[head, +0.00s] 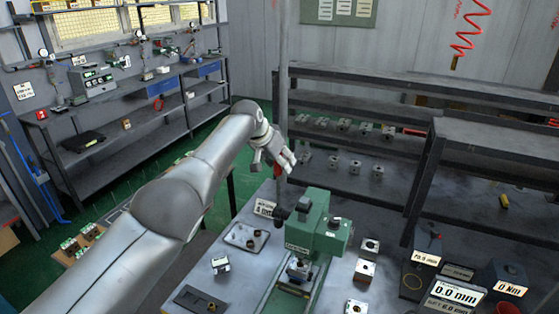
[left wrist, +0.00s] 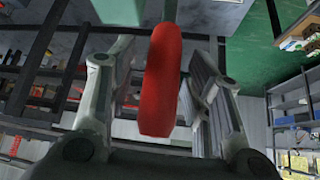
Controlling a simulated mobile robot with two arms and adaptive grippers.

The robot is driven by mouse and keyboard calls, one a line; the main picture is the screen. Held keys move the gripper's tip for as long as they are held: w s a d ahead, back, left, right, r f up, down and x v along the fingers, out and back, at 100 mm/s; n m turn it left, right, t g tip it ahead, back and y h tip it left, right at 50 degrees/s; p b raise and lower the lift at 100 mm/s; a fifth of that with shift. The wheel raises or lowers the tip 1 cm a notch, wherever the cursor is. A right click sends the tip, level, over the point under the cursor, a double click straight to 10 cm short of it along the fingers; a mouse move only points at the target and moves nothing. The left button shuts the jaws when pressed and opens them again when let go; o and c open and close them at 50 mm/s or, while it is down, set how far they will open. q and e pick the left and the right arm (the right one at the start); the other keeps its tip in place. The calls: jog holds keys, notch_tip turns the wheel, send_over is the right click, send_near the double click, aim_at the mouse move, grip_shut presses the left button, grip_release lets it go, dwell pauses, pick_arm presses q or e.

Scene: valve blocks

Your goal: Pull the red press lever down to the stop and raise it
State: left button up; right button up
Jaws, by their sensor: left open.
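The green press (head: 318,228) stands on the grey bench in the head view. A small red part of its lever (head: 277,171) shows just below my left gripper (head: 282,163). In the left wrist view, the red lever grip (left wrist: 161,80) sits between the two fingers of my left gripper (left wrist: 160,65). The fingers are open, with a visible gap on each side of the grip. A metal valve block (head: 298,268) sits under the press. Most of the lever is hidden in the head view. My right gripper is not in view.
A tray with small parts (head: 245,237) and a loose block (head: 220,263) lie left of the press. More metal blocks (head: 365,270) stand to its right, beside a display reading 0.0 mm (head: 457,292). A dark shelf (head: 420,100) stands behind.

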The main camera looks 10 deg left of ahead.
pick_arm(q)
jog(key=shift+a+r, duration=0.1)
jog(key=shift+s+a+r, duration=0.1)
jog(key=shift+s+r, duration=0.2)
jog(key=shift+r, duration=0.25)
jog(key=v, duration=1)
jog(key=shift+s, duration=0.15)
jog(key=shift+a, duration=0.1)
